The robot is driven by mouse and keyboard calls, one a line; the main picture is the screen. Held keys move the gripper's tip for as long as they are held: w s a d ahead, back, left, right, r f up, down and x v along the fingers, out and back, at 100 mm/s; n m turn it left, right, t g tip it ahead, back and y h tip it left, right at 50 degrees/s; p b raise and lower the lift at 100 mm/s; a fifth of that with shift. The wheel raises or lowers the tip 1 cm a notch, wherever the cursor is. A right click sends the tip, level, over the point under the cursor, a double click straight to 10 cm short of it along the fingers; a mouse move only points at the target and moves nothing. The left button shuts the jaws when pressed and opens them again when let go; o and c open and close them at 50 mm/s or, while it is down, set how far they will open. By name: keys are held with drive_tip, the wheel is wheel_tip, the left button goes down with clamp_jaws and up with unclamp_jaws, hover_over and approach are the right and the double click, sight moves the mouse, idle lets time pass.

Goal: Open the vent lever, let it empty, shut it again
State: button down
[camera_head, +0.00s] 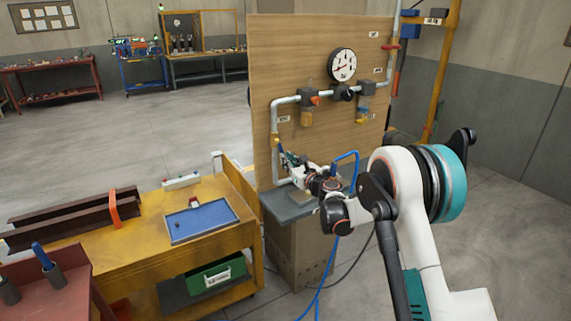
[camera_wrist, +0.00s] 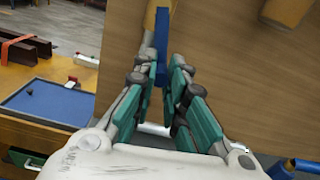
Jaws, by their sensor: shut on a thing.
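A blue lever (camera_wrist: 162,42) stands upright in the wrist view beside a yellow fitting (camera_wrist: 149,18). My gripper (camera_wrist: 165,62) has its two green-padded fingers on either side of the lever and is shut on it. In the head view my gripper (camera_head: 284,159) is at the lower left of the wooden panel (camera_head: 268,60), by the vertical pipe. The lever is too small there to read its angle. A round gauge (camera_head: 343,65) is on the panel; its reading is unclear.
A grey ledge (camera_head: 288,208) juts out below my gripper. A yellow bench with a blue tray (camera_head: 203,219) stands at left. Blue hose hangs near my arm.

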drive_tip(key=w+d+r+n, duration=0.1)
drive_tip(key=d+r+n, duration=0.1)
drive_tip(key=n, duration=0.5)
drive_tip(key=w+d+r+n+p, duration=0.1)
drive_tip(key=d+r+n, duration=0.1)
drive_tip(key=r+n, duration=0.2)
drive_tip(key=shift+w+n, duration=0.3)
drive_tip(key=shift+n, duration=1.6)
drive_tip(key=shift+r, duration=0.15)
drive_tip(key=c, duration=1.6)
unclamp_jaws()
drive_tip(key=shift+o, duration=0.2)
drive_tip(key=shift+a, duration=0.1)
drive_tip(key=v, duration=1.2)
